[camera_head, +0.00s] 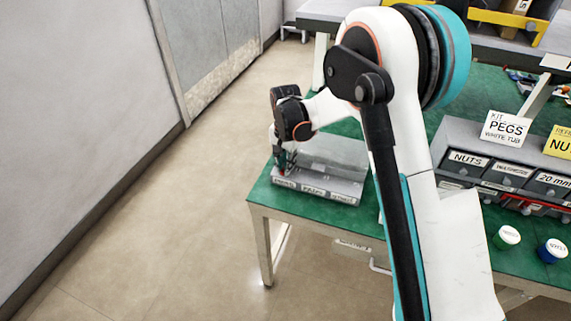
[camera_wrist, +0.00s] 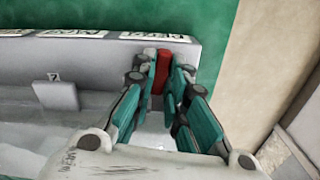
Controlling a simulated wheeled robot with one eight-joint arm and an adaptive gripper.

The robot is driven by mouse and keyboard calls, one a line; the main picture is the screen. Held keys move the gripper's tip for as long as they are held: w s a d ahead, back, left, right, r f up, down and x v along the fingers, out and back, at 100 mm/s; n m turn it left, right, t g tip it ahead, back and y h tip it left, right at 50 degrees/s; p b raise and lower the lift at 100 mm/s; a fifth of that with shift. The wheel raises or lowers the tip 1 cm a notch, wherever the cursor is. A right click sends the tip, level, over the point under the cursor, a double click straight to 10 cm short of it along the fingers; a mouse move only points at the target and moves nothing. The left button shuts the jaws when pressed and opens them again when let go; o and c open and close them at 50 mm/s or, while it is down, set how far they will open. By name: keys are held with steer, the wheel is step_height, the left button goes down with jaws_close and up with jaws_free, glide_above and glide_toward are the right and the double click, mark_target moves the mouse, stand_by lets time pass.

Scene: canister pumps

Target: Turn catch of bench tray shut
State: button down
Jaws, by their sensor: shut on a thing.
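The bench tray (camera_head: 345,190) is a grey, labelled tray with a clear-looking upper part, at the left corner of the green bench. In the wrist view its grey front wall (camera_wrist: 60,62) with white labels runs across the upper left. A red catch (camera_wrist: 161,72) stands at the tray's end, upright in the wrist view. My gripper (camera_wrist: 160,85) has its teal fingers on both sides of the red catch and is shut on it. In the head view my gripper (camera_head: 283,163) points down at the tray's left end; the catch is mostly hidden there.
A grey bin rack (camera_head: 480,165) with labelled drawers stands to the right, with a PEGS card (camera_head: 506,130) on top. Open floor (camera_head: 170,240) lies left of the bench.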

steer(key=shift+n, duration=0.9)
steer(key=c, duration=1.9)
jaws_free()
steer(key=shift+r, duration=0.1)
step_height(320, 180, up, 12)
steer(key=shift+f, duration=0.1)
